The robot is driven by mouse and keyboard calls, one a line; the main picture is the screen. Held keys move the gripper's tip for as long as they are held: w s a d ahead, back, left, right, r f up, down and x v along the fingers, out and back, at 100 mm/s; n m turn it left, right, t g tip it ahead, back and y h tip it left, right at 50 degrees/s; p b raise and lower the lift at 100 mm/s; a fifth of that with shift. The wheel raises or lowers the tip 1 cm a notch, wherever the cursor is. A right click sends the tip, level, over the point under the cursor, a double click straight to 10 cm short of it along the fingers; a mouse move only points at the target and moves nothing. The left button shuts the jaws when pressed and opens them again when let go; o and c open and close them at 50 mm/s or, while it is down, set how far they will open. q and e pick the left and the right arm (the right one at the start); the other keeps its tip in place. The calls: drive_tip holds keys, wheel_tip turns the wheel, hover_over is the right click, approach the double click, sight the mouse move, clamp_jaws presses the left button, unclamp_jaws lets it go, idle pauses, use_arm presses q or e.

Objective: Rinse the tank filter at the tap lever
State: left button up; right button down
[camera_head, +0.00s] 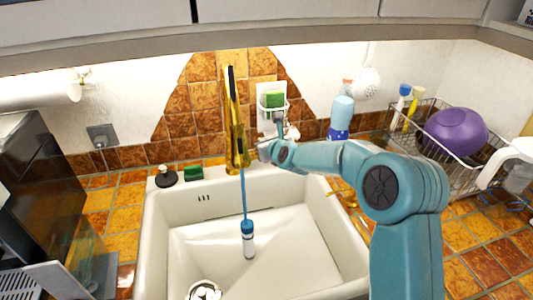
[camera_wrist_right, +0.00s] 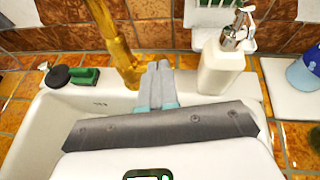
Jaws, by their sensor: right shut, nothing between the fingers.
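The golden tap (camera_head: 235,120) stands behind the white sink, and its base also shows in the right wrist view (camera_wrist_right: 118,45). A thin blue stream (camera_head: 243,195) runs down from it to a small blue-and-white cylinder (camera_head: 248,240), apparently the tank filter, in the sink basin. My right gripper (camera_head: 264,150) is close to the right side of the tap. In the right wrist view its fingers (camera_wrist_right: 156,72) are shut and empty, just right of the tap base. The tap lever cannot be made out clearly; contact with it cannot be told. My left gripper is not in view.
The white sink (camera_head: 165,235) has a black stopper (camera_head: 166,175) and green sponge (camera_head: 194,173) on its back rim. A soap dispenser (camera_wrist_right: 222,65) stands right of my right fingers. A wire rack (camera_head: 485,175) with a purple bowl (camera_head: 455,132) is at right.

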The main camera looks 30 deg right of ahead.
drive_tip(key=shift+w+d+r+p, duration=0.25)
drive_tip(key=shift+w+r+p, duration=0.3)
drive_tip(key=shift+w, duration=0.4)
drive_tip(key=shift+w+d+r+p, duration=0.3)
drive_tip(key=shift+w+r, duration=0.35)
drive_tip(key=shift+w, duration=0.3)
drive_tip(key=shift+f, duration=0.1)
